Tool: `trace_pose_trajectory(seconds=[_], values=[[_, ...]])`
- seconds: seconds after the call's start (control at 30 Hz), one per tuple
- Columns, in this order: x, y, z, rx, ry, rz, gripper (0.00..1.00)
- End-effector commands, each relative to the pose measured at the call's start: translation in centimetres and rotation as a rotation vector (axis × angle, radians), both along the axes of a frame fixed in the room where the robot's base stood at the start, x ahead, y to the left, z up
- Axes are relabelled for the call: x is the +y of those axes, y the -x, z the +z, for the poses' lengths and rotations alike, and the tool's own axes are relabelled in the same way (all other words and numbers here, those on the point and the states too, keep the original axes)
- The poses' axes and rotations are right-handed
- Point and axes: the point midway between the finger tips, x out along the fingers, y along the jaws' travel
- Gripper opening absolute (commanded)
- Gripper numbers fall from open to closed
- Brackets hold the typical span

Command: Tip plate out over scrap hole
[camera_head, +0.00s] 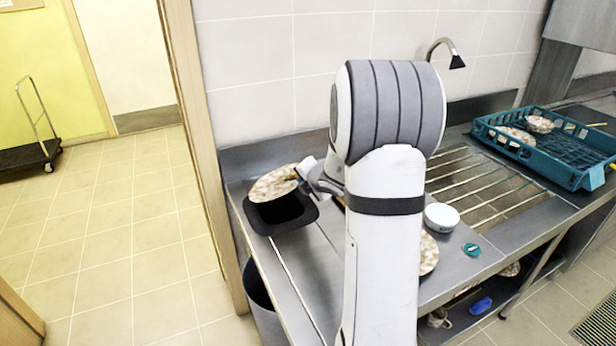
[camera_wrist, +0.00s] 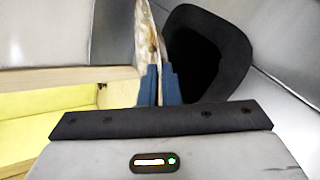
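A round plate (camera_head: 272,184) with a mottled cream and brown surface is held tilted above the black-rimmed scrap hole (camera_head: 265,226) at the left end of the steel counter. My gripper (camera_head: 300,174) is shut on the plate's right edge. In the wrist view the plate (camera_wrist: 148,40) shows nearly edge-on between the blue fingertips (camera_wrist: 159,82), with the scrap hole (camera_wrist: 240,60) to its right. I cannot tell whether any scraps lie on the plate or are just its pattern.
A grey bin (camera_head: 258,285) stands below the counter's left end. A white bowl (camera_head: 441,217), a teal round item (camera_head: 472,249) and another mottled plate (camera_head: 429,254), partly hidden by my arm, are on the counter. A teal rack (camera_head: 560,150) holds dishes at right. A wall (camera_head: 250,70) rises behind.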

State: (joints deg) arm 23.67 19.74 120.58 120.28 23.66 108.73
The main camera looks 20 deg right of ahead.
Motion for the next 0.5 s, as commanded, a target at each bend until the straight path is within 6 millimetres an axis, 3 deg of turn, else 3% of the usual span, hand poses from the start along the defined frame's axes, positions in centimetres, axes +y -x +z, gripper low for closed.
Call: trace_pose_trajectory(seconds=[0.03,0.5], values=[[0.1,-0.1,0.9,0.009,0.011,0.001,0.00],[0.3,-0.3,3.8,0.112,0.114,0.002,0.00]])
